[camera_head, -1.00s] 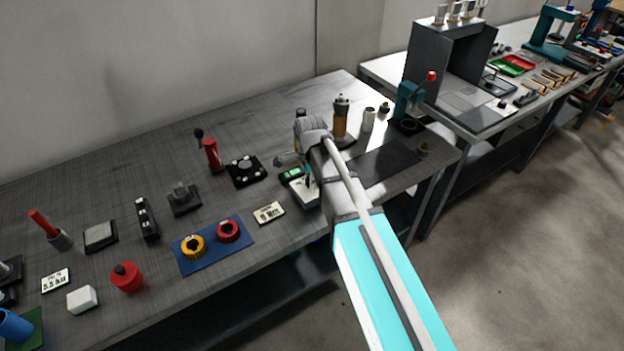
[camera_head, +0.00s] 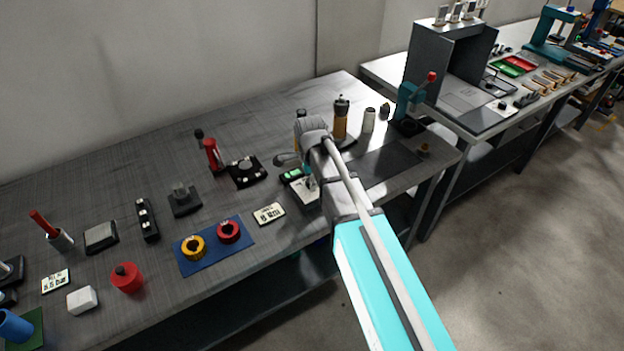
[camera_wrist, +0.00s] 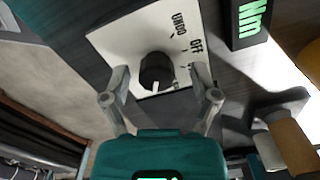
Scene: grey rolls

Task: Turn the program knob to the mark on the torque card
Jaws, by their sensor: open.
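The black program knob (camera_wrist: 157,70) with a white pointer stands on a white dial panel (camera_wrist: 112,42) in the wrist view. In the head view my wrist hides the knob and part of the panel (camera_head: 303,193). A white torque card (camera_head: 269,214) with dark print lies on the bench left of the panel; its number is hard to read.
A dark box with a green "Nm" display (camera_wrist: 250,18) adjoins the panel. A blue mat (camera_head: 213,258) with yellow and red rings lies to the left. An amber bottle (camera_head: 341,122) stands behind my wrist. Bare bench (camera_head: 110,178) lies at the back left.

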